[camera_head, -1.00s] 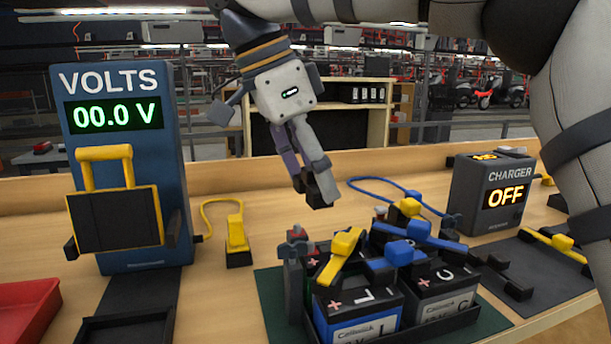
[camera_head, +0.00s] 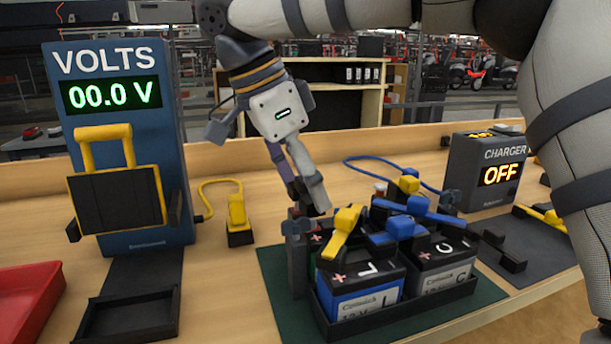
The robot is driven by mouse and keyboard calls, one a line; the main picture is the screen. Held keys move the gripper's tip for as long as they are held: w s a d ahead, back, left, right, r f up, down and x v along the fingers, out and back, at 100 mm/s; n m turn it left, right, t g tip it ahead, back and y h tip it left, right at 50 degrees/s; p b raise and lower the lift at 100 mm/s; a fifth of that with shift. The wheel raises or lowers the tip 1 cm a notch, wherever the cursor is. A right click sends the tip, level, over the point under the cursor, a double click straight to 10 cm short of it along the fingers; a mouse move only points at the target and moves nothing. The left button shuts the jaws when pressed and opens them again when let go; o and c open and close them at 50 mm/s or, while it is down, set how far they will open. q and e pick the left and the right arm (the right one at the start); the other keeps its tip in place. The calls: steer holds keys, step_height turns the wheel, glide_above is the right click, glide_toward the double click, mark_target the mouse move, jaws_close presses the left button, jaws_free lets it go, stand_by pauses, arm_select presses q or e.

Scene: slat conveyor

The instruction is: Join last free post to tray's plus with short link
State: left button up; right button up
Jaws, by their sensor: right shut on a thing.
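My right gripper (camera_head: 312,207) reaches down at the left back corner of the battery tray (camera_head: 330,325). It is shut on a small dark thing, mostly hidden by the fingers; I cannot tell whether it is the short link. Just left of the fingertips stands a grey post with a clamp-like top (camera_head: 297,225) at the tray's left side; whether they touch is unclear. Batteries marked L (camera_head: 365,280) and C (camera_head: 440,260) sit in the tray. A yellow link (camera_head: 342,232) and blue links (camera_head: 400,228) lie across their tops. The back posts are partly hidden. My left gripper is not in view.
The voltmeter (camera_head: 120,75) at left reads 00.0 V, with a yellow-cabled probe (camera_head: 238,215) beside it. The charger (camera_head: 485,170) at right reads OFF. A red bin (camera_head: 30,300) and a black tray (camera_head: 128,315) are at front left. Bench space behind the probe is clear.

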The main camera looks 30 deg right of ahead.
steer(key=shift+f, duration=1.05)
steer(key=o, duration=1.1)
steer(key=shift+f, duration=0.1)
steer(key=v, duration=1.2)
